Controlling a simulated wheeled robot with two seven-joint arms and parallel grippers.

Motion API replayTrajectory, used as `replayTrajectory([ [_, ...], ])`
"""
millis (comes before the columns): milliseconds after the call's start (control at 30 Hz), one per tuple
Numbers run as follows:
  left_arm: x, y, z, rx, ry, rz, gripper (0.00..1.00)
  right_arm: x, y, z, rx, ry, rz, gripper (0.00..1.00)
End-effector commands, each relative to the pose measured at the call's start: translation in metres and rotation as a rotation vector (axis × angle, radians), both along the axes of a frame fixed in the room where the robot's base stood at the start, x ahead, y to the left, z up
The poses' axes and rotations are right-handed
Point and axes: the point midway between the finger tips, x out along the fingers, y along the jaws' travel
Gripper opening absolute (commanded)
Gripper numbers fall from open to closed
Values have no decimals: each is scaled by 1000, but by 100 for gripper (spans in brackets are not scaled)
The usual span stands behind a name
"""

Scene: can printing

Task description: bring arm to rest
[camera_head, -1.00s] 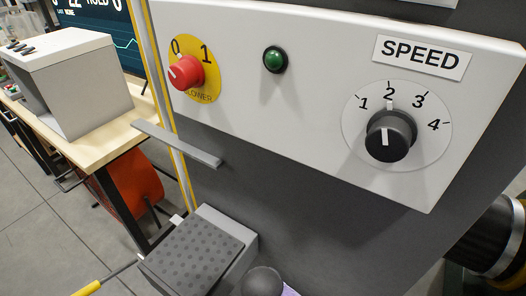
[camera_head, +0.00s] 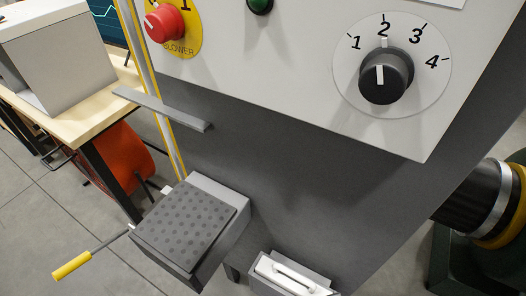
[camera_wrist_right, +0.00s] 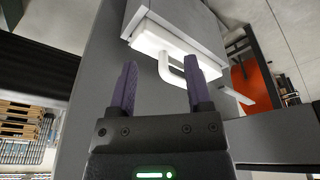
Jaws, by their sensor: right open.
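My right gripper (camera_wrist_right: 162,80) shows in the right wrist view with its two purple fingers apart and nothing held between them. A white handle (camera_wrist_right: 172,72) on a white-fronted grey box (camera_wrist_right: 160,36) lies beyond the fingertips, overlapping the right finger in the picture. I cannot tell how far it is from them. In the head view a white box front with a handle (camera_head: 290,276) sits low on the machine, cut by the lower edge. Neither gripper shows in the head view. My left gripper is in no view.
The machine's panel carries a speed knob (camera_head: 386,76) pointing at 2, a red blower knob (camera_head: 164,22) and a green lamp (camera_head: 260,4). Below, a grey box with a dotted pad (camera_head: 190,228) and a yellow-tipped lever (camera_head: 72,265) stick out. A black motor (camera_head: 472,198) stands at right.

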Motion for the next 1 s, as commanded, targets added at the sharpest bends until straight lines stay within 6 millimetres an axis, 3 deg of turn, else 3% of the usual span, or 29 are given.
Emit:
replayTrajectory([
  [33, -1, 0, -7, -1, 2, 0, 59, -4, 0, -24, -3, 17, 2, 64],
  [167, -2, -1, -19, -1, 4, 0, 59, -19, -3, -84, -7, 49, 10, 64],
  [267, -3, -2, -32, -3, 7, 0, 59, -43, -7, -138, -13, 83, 17, 64],
  [400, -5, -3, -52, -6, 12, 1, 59, -101, -18, -215, -24, 141, 34, 64],
  [467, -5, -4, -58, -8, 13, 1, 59, -125, -24, -235, -28, 159, 40, 64],
  [533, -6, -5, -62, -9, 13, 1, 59, -146, -29, -247, -31, 173, 45, 64],
  [633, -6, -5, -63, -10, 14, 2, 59, -161, -32, -252, -32, 180, 49, 64],
  [1000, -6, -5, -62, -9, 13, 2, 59, -164, -33, -251, -32, 181, 49, 64],
])
